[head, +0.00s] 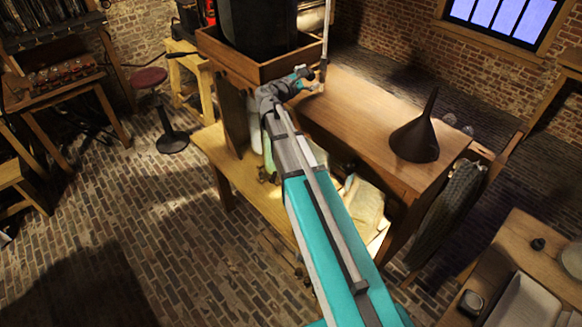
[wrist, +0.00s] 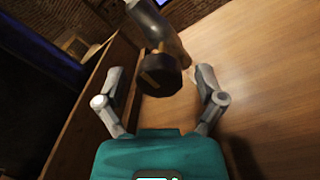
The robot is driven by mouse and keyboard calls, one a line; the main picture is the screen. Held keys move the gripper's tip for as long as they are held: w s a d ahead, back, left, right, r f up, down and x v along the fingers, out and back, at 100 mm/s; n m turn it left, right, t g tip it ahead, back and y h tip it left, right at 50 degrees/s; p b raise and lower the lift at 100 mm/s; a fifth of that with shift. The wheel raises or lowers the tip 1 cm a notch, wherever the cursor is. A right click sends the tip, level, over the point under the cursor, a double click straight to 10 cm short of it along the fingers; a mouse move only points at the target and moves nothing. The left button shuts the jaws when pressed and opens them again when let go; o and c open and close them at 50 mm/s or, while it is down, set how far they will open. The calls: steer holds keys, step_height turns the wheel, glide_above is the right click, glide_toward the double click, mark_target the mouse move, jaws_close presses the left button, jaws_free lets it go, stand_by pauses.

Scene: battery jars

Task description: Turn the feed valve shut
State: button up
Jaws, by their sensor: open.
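In the wrist view, a dark rounded knob-like part (wrist: 161,76) with a tan bar across its face sits between my two fingers. It looks like the feed valve, but I cannot be certain. A dark and tan curved piece rises behind it. My gripper (wrist: 160,82) is open, one finger on each side of this part, and no firm contact shows. In the head view my gripper (head: 312,86) is at the near right corner of the wooden tray (head: 262,72), by the foot of a thin upright pipe (head: 327,38). The valve is too small to make out there.
A large black vessel (head: 257,28) stands in the tray. The wooden bench top (head: 365,118) lies beside my gripper, with a dark funnel (head: 416,135) farther right. A lower bench (head: 208,142) with cloth and jars is under my arm. The middle of the bench top is clear.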

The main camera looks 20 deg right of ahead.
steer(key=shift+n, duration=0.6)
steer(key=shift+s+a, duration=0.2)
steer(key=shift+a, duration=0.05)
steer(key=v, duration=1.3)
steer(key=s+f+m+g+y+b, duration=0.2)
steer(key=f+b, duration=0.4)
steer(key=f, duration=0.6)
steer(key=s+f+m+g+y+b, duration=0.2)
steer(key=s+f+m+y+b, duration=0.2)
steer(key=f, duration=0.8)
steer(key=shift+s+m+g+y+b, duration=0.3)
steer(key=shift+s+m+b, duration=1)
steer(key=shift+s, duration=0.15)
steer(key=shift+f, duration=0.1)
